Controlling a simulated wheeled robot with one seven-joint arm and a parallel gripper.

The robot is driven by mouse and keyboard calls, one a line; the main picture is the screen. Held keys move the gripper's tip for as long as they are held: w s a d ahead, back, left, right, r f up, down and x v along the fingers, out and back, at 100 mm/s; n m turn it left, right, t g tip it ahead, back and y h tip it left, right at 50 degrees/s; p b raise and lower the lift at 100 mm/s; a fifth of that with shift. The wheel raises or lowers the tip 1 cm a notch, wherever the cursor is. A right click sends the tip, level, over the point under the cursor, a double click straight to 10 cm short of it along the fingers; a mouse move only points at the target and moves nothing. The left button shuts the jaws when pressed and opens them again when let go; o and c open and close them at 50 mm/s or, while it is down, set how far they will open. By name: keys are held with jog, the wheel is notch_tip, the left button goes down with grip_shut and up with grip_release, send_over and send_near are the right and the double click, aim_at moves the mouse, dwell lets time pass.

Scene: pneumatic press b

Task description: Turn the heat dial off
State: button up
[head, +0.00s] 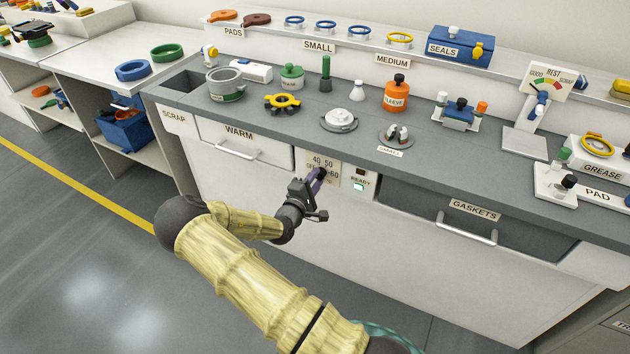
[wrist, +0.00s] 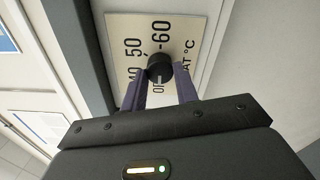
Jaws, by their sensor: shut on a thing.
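The heat dial (wrist: 159,67) is a small black knob on a cream panel (wrist: 133,25) marked 40, 50, 60 and OFF, partly covered by my fingers. My gripper (wrist: 160,74) has its two purple fingers on either side of the knob and is shut on it. In the head view my gripper (head: 320,175) reaches the panel (head: 322,160) on the counter's front, and hides most of the dial. Which mark the knob points to is too small to tell.
A green READY lamp (head: 358,186) is lit right of the panel, under a dark red one (head: 360,171). The WARM drawer (head: 240,140) is shut on the left. The GASKETS drawer (head: 430,203) with its handle is on the right. The floor (head: 90,250) at left is clear.

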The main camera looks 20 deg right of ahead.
jog(key=shift+a, duration=0.1)
jog(key=o, duration=1)
jog(key=v, duration=1.7)
jog(key=shift+s+a+f, duration=0.1)
jog(key=shift+s+a, duration=0.05)
